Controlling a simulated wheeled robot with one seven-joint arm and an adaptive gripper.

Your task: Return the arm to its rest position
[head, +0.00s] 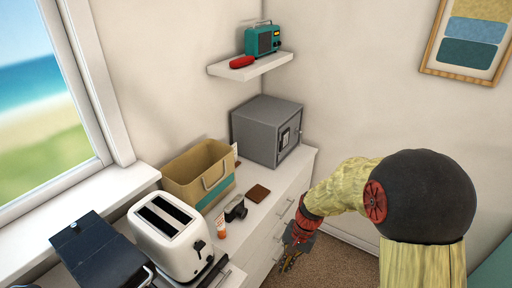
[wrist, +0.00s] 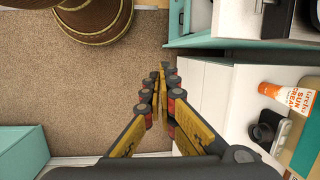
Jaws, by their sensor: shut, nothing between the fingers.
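My gripper (head: 291,260) hangs at the end of my bent arm, in front of the white drawer unit and above the brown carpet in the head view. In the wrist view my gripper (wrist: 164,70) points away from the camera with its yellow and black fingers together at the tips. Nothing is between the fingers. The arm reaches down and to the left from the large dark joint at the right of the head view.
The white counter (head: 262,212) holds a toaster (head: 170,232), a tan bag (head: 190,180), a grey safe (head: 265,130), a sunscreen tube (wrist: 287,98), a black camera (wrist: 268,131) and a brown wallet (head: 257,192). Carpet (wrist: 100,85) lies open beside it. A brown round object (wrist: 95,20) stands there.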

